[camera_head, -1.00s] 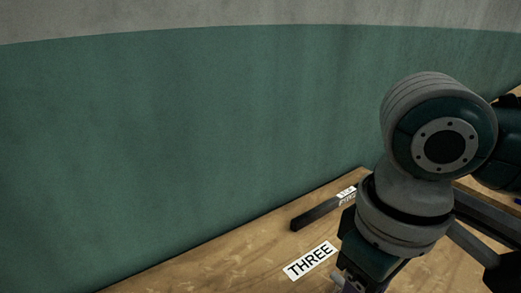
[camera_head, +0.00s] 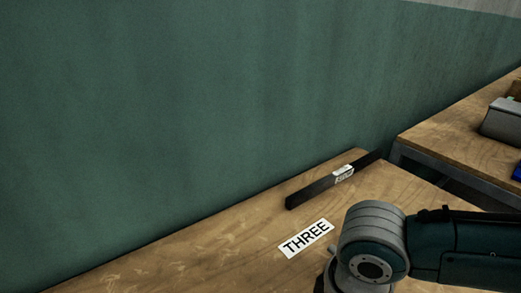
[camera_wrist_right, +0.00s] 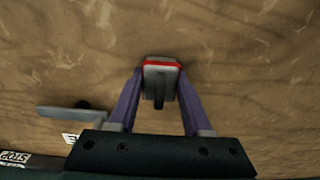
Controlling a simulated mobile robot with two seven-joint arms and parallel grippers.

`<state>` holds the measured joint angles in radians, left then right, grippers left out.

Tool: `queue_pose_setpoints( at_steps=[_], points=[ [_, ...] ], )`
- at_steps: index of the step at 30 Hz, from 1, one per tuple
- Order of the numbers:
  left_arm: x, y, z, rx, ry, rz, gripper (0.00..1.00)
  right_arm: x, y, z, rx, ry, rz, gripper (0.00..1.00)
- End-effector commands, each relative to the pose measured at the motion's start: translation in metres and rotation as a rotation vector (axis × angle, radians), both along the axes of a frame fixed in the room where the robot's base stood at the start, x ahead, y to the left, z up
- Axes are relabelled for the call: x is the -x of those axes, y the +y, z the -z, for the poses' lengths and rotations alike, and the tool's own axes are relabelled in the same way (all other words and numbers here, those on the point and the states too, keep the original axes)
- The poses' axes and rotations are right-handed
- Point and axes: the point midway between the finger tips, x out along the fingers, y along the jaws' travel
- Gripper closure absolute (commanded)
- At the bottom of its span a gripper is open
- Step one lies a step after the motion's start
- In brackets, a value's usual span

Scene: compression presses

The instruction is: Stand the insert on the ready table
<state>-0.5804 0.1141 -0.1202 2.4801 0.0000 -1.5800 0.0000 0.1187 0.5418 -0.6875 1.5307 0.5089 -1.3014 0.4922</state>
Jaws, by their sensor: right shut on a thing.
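In the right wrist view, my right gripper (camera_wrist_right: 161,78) has its two purple fingers closed on a small grey block with a red edge and a dark post, which I take for the insert (camera_wrist_right: 160,68). A wooden surface lies behind it; I cannot tell whether the block touches it. In the head view, a wooden table (camera_head: 215,255) carries a white label reading THREE (camera_head: 306,238). I cannot tell whether it is the ready table. My right arm is at the lower right there, and its fingers and the block are hidden or out of frame. My left gripper is not seen.
A black bar (camera_head: 310,191) with a small white label lies along the table's back edge by the green wall (camera_head: 180,110). A second wooden table (camera_head: 455,135) at right holds a grey box (camera_head: 503,122). A grey flat piece (camera_wrist_right: 62,113) shows in the wrist view.

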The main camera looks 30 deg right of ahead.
Motion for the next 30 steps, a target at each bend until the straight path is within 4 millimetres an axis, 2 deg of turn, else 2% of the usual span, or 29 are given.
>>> queue_pose_setpoints(
  at_steps=[7, 8, 15, 24, 26, 30],
  points=[
    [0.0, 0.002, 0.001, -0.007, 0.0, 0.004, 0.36, 0.0, 0.0, 0.002, 0.0, 0.0, 0.001, 1.0],
    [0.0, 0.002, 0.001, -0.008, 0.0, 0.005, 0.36, 0.0, 0.0, 0.002, 0.0, 0.0, 0.001, 0.48],
    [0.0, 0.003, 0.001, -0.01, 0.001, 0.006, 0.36, 0.0, 0.0, 0.001, 0.0, 0.0, 0.001, 0.21],
    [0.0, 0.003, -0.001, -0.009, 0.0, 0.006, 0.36, 0.0, 0.0, -0.002, 0.0, 0.0, 0.0, 0.21],
    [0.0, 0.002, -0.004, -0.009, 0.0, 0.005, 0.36, 0.0, 0.0, -0.008, -0.001, -0.001, 0.001, 0.21],
    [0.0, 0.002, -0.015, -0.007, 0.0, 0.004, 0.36, -0.001, 0.0, -0.035, -0.001, -0.003, 0.001, 0.21]
  ],
)
